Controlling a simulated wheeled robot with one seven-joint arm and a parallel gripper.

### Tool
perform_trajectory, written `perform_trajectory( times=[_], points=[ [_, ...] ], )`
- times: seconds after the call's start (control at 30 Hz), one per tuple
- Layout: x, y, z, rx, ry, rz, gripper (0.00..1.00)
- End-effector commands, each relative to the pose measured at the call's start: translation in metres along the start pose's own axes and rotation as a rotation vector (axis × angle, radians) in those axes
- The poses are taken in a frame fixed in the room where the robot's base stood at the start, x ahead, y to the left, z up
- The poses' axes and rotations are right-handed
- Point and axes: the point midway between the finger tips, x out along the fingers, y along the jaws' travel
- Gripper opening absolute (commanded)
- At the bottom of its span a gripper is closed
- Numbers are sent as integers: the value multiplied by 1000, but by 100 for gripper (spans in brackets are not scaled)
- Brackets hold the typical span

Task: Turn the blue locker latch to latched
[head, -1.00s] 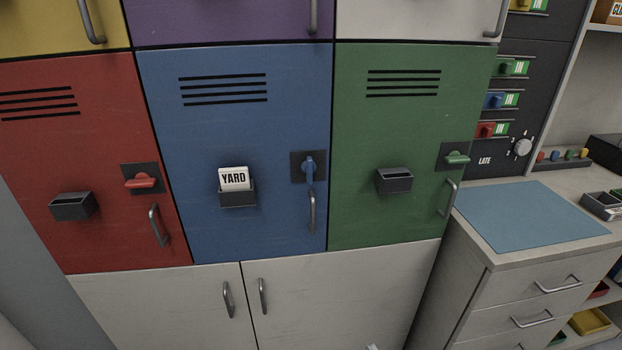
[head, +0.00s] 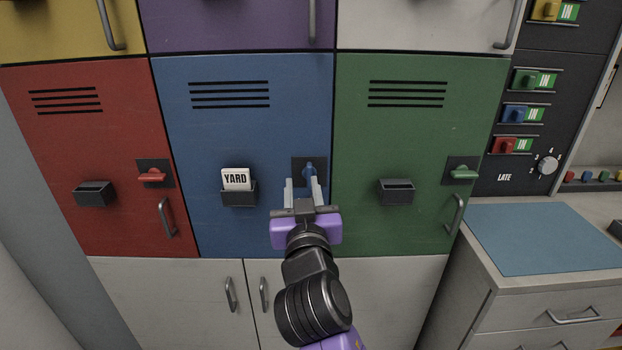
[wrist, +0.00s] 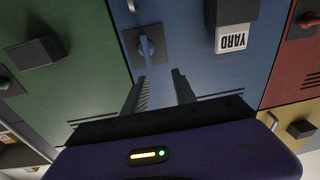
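The blue locker (head: 210,130) is shut, in the middle of the head view. Its blue latch (head: 309,173) sits on a dark plate near the door's right edge, with its lever upright. The latch also shows in the wrist view (wrist: 147,47), where the picture is upside down, beyond the fingertips. My gripper (head: 302,183) is open and empty. Its two fingers point at the latch, and in the wrist view (wrist: 158,82) they are apart from it. The lower part of the latch is partly hidden by the fingers in the head view.
A holder with a YARD card (head: 237,180) is left of the latch. The red locker (head: 100,140) and green locker (head: 415,140) flank the blue one, with their latch levers horizontal. The blue locker's handle is hidden behind my gripper. A drawer unit with a blue mat (head: 540,240) stands right.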

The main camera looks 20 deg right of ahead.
Motion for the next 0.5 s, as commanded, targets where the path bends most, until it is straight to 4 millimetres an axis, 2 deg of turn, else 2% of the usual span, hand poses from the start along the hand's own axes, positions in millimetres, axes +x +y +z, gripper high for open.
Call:
perform_trajectory(
  times=[0.03, 0.1, 0.27, 0.5],
  points=[
    [0, 5, 12, 4, -33, 25, 33],
    [0, 12, 19, 20, -58, 53, 33],
    [6, 16, 23, 48, -75, 68, 33],
    [41, 19, 24, 48, -74, 68, 33]
  ],
)
